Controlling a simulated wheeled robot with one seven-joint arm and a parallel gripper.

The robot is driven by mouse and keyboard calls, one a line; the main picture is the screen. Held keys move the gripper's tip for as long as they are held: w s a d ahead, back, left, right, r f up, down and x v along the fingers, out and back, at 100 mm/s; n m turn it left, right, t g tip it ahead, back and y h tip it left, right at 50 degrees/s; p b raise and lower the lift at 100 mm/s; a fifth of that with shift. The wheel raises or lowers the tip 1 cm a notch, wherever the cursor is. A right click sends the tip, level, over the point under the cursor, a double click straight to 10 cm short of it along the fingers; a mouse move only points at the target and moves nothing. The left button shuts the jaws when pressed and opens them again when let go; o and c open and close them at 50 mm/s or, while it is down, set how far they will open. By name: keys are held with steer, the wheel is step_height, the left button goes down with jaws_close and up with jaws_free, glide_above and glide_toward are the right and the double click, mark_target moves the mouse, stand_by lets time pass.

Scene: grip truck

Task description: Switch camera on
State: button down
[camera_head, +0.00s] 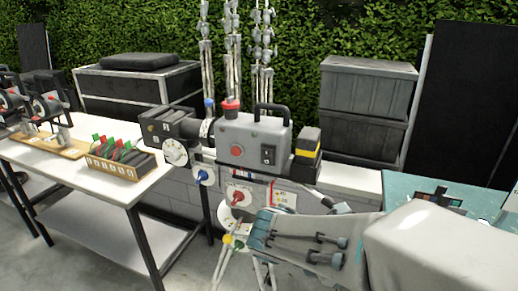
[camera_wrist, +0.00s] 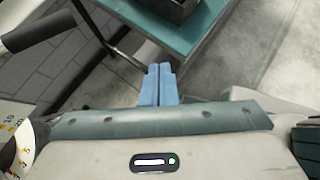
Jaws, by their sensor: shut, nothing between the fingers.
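The grey camera (camera_head: 250,138) stands in the middle of the head view, with a black handle on top and a dark lens end on its left. A black rocker switch (camera_head: 268,154) is on its near side, right of a round red button (camera_head: 237,150). I cannot tell the switch's position. In the wrist view, my gripper (camera_wrist: 158,70) has its blue fingers together, with nothing between them. They point over the floor near a teal table. The camera's switch does not show in that view. In the head view, the fingers cannot be made out.
Grey crates (camera_head: 366,105) stand behind at right. A teal table (camera_head: 400,185) is at right; its edge shows in the wrist view (camera_wrist: 165,48). A numbered dial (camera_wrist: 22,150) is at lower left there.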

mark_target(262, 149)
steer(key=w+a+r+n+t+y, duration=0.1)
steer(key=w+a+r+n+t, duration=0.1)
steer(key=a+n+t, duration=0.3)
steer(key=w+a+r+n+t+y, duration=0.1)
steer(key=w+a+r+n+t, duration=0.2)
steer(key=a+n, duration=0.7)
steer(key=w+a+r+n+t+p, duration=0.1)
steer(key=w+a+r+n+t, duration=0.2)
steer(key=a+n+t, duration=0.4)
steer(key=a+r+n, duration=0.1)
steer(key=n, duration=0.4)
steer(key=shift+w+r+n+y, duration=0.2)
steer(key=shift+r+n+y, duration=0.1)
steer(key=shift+y, duration=0.1)
steer(key=shift+w, duration=0.1)
steer(key=p+x, duration=0.3)
steer(key=x, duration=1.1)
steer(key=shift+r, duration=0.15)
steer(key=shift+a, duration=0.1)
